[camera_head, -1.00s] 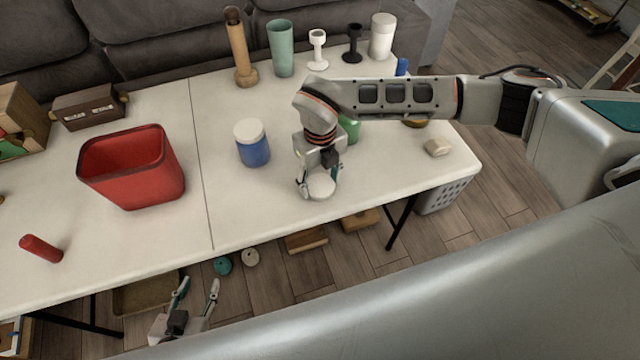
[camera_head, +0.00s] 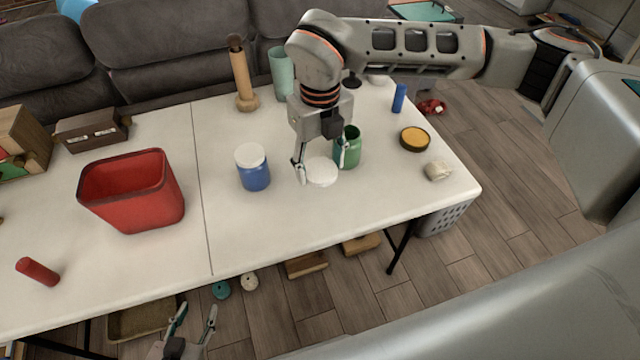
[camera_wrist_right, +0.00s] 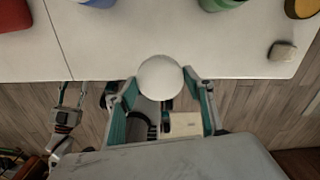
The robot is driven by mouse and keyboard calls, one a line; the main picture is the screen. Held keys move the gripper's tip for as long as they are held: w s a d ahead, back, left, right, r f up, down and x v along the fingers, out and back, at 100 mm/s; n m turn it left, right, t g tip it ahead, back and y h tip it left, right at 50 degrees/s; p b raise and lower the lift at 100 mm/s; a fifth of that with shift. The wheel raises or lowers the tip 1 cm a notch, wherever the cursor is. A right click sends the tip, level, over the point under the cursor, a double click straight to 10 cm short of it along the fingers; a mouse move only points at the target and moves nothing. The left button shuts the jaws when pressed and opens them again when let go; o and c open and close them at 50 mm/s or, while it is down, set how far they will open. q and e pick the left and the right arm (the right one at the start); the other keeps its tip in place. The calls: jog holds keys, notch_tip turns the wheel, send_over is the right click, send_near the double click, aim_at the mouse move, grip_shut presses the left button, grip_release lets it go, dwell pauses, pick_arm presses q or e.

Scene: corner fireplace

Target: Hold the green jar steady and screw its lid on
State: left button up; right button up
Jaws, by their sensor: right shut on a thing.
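The green jar (camera_head: 347,150) stands upright and open-topped on the white table, just behind my right gripper (camera_head: 321,170). It is partly hidden by a finger in the head view, and its edge shows at the top of the right wrist view (camera_wrist_right: 222,3). My right gripper is shut on a round white lid (camera_head: 322,174), held level in front of the jar and apart from it. The lid also shows between the fingers in the right wrist view (camera_wrist_right: 160,78). My left gripper (camera_head: 197,314) is open and empty, low in front of the table.
A blue jar with a white lid (camera_head: 252,172) stands left of my right gripper. A red bin (camera_head: 135,195) and red cylinder (camera_head: 38,271) are further left. A yellow-topped disc (camera_head: 414,139), beige block (camera_head: 437,171) and blue cylinder (camera_head: 399,98) are at right.

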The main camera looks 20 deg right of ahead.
aim_at(331, 166)
notch_tip(331, 166, up, 5)
dwell(0.3)
jog(key=n, duration=0.2)
jog(key=d+n, duration=0.1)
jog(key=n, duration=0.1)
jog(key=d+n, duration=0.1)
jog(key=n, duration=0.2)
jog(key=shift+d+f, duration=0.25)
jog(key=s+d+f+n, duration=0.1)
jog(key=d+n, duration=0.3)
jog(key=n, duration=0.9)
jog(key=s+d+n, duration=0.1)
jog(key=d+n, duration=0.3)
jog(key=n, duration=0.9)
jog(key=shift+f, duration=0.4)
jog(key=shift+s, duration=0.1)
